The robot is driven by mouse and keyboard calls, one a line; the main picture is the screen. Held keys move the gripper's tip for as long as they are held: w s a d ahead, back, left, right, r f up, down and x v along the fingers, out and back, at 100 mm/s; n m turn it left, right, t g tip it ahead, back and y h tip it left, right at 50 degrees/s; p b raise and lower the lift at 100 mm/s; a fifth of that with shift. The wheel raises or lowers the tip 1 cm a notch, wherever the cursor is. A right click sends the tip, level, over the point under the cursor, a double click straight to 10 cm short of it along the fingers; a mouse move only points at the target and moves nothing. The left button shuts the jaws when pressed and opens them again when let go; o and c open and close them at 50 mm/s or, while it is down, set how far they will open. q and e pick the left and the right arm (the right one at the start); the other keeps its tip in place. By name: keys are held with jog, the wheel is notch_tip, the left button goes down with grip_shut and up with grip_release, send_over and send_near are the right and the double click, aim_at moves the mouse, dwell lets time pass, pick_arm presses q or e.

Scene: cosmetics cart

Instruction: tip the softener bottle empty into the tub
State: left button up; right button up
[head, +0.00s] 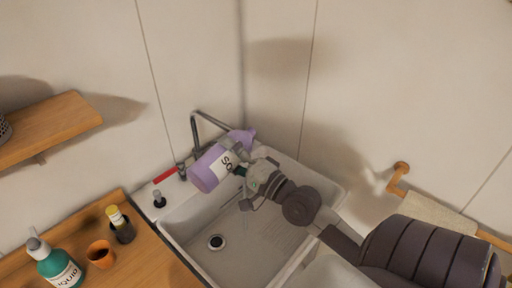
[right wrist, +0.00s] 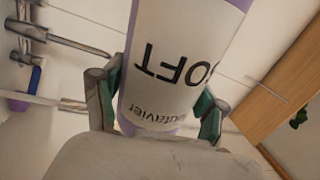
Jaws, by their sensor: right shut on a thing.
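The purple softener bottle (head: 206,172) with a white label is in my right gripper (head: 243,177), above the white tub (head: 248,243) near its back side. It lies tilted in the head view, its wide end to the lower left and its narrower end to the upper right. My right gripper is shut around its middle. In the right wrist view, the label of the bottle (right wrist: 185,65) shows between the two green-padded fingers, with its lettering upside down. No liquid is visible coming out. The tub floor shows a dark drain. My left gripper is not in view.
A grey tap (head: 196,130) with a red handle (head: 165,174) stands behind the bottle, close to it. A wooden counter (head: 150,258) at left holds a teal soap bottle (head: 57,264), an orange cup (head: 101,254) and a dark holder (head: 123,234). A towel rail (head: 398,178) is at right.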

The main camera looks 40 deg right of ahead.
jog(key=shift+s+a+f+n+y+b, duration=0.15)
jog(key=shift+a+f+n+b, duration=0.1)
jog(key=shift+f+n+b, duration=0.35)
jog(key=shift+w+a+f+n+y+b, duration=0.15)
jog(key=shift+a+f+n+b, duration=0.1)
jog(key=shift+f+n+b, duration=0.3)
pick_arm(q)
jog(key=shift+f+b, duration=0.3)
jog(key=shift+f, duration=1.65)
pick_arm(e)
notch_tip(320, 180, down, 7)
jog(key=d+n+g+y, duration=0.1)
jog(key=n+g, duration=0.1)
jog(key=n, duration=1.3)
jog(key=shift+r+n+g+y, duration=0.15)
jog(key=shift+n+g+y, duration=0.15)
jog(key=shift+n+g, duration=0.1)
